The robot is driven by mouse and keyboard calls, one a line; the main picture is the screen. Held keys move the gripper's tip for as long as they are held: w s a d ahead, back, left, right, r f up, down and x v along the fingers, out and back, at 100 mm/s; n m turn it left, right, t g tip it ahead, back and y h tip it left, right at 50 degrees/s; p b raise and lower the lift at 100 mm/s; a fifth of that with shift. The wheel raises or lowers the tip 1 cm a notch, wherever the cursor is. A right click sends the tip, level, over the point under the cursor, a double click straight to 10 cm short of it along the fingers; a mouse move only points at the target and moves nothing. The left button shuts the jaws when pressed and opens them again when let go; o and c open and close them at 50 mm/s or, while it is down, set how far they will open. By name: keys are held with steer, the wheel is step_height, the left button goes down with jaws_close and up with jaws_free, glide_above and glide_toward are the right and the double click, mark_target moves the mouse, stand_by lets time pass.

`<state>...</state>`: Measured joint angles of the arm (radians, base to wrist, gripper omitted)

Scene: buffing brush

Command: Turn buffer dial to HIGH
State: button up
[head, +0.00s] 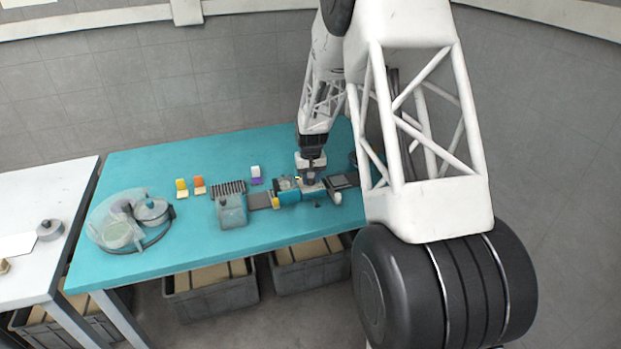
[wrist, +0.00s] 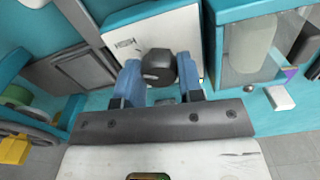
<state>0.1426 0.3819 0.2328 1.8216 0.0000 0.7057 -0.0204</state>
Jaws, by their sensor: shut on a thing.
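The buffer dial is a dark, faceted knob (wrist: 158,68) on a white panel (wrist: 125,35) in the wrist view. Dark lettering that looks like HIGH is printed on the panel, up and left of the knob. My gripper (wrist: 158,84) has its two blue fingers on either side of the knob and is shut on it. No pointer mark on the knob can be made out. In the head view my gripper (head: 312,178) is over the teal machine (head: 288,197) at the right part of the table; the dial is hidden there.
The teal table (head: 180,235) also holds a grey brush unit (head: 232,210), a round tray with containers (head: 128,220), and small yellow (head: 182,188), orange (head: 199,185) and purple (head: 256,175) blocks. Grey crates (head: 210,290) stand below.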

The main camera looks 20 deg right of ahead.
steer(key=shift+m, duration=1.2)
steer(key=o, duration=0.9)
steer(key=shift+r, duration=0.1)
steer(key=shift+r, duration=3.75)
steer(key=shift+r, duration=0.1)
